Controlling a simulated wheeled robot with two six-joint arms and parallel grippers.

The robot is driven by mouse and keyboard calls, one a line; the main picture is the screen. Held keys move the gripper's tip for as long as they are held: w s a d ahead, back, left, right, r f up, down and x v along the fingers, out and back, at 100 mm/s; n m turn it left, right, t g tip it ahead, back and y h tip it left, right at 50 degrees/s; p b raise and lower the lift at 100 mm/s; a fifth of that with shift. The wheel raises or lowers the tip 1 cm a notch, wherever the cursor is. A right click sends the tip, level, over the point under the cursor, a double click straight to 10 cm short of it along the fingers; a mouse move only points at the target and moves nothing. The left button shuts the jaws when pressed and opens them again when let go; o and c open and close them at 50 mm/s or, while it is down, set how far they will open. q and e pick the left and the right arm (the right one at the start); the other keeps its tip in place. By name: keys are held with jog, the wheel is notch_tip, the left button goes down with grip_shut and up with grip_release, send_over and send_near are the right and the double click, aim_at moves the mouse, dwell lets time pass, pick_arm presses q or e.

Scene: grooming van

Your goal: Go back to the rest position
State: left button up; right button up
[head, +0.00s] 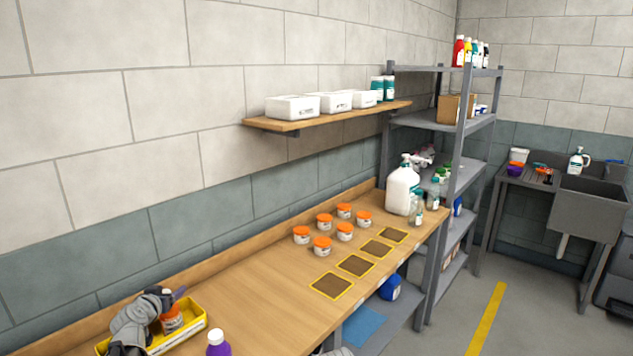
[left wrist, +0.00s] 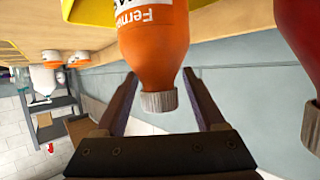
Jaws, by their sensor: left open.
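My left gripper (head: 170,297) is at the lower left of the head view, over a yellow tray (head: 186,337) on the wooden bench. In the left wrist view its two fingers (left wrist: 160,82) are open, one on each side of an orange bottle (left wrist: 155,45) with a grey cap. I cannot tell whether the fingers touch it. The orange bottle (head: 171,318) also shows in the head view, partly hidden by the gripper. A dark red bottle (left wrist: 302,40) is at the right of the left wrist view. My right gripper is not in view.
A purple bottle with a white cap (head: 218,344) stands just right of the tray. Several orange-lidded jars (head: 322,246) and yellow-edged dark squares (head: 331,285) are farther along the bench. A wall shelf (head: 270,124) holds white bins. The bench middle (head: 255,285) is clear.

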pick_arm(q)
jog(key=shift+w+f, duration=0.1)
jog(key=shift+f, duration=0.1)
dwell(0.4)
